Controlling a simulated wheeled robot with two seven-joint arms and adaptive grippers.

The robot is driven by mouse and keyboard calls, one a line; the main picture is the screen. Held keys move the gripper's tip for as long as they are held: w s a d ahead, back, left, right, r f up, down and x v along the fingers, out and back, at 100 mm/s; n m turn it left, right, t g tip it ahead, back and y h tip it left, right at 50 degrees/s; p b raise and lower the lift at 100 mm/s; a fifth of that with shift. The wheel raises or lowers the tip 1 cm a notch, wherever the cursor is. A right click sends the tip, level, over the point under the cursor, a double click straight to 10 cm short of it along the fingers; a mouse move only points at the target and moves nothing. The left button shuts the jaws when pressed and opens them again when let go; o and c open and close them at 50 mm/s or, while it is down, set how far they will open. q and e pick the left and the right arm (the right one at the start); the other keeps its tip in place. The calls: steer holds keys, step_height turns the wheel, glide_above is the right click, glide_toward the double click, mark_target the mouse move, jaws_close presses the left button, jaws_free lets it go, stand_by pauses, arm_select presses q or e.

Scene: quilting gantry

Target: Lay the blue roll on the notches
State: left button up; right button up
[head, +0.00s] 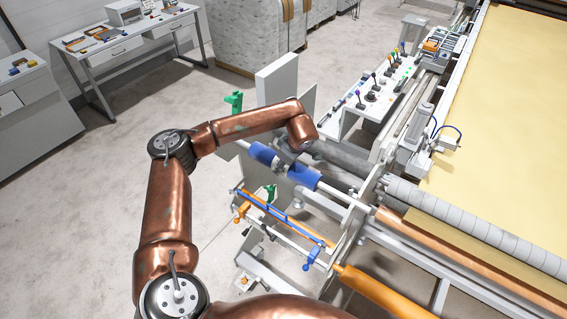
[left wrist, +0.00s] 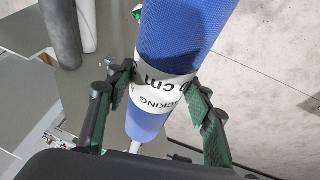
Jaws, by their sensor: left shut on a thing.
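The blue roll (head: 303,176) sits around a pale shaft in the head view, tilted down to the right in the picture. My left gripper (head: 287,158) is shut on its middle from above. In the left wrist view, the blue roll (left wrist: 180,35) passes between the two dark green-padded fingers of my left gripper (left wrist: 162,88), across a white printed label (left wrist: 160,92). Green holders show at the stand, one upper (head: 234,101) and one lower (head: 270,191). I cannot tell whether the shaft rests in the notches. My right gripper is out of view.
A grey roll (head: 345,158) lies close behind the blue roll. An orange roll (head: 380,292) and a rack with blue and orange bars (head: 285,222) are below. The control panel (head: 372,95) and cloth bed (head: 510,95) are at right. Open floor (head: 80,190) lies left.

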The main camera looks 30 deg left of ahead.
arm_select(q)
steer(key=o, duration=1.6)
steer(key=shift+o, duration=0.8)
steer(key=v, duration=1.2)
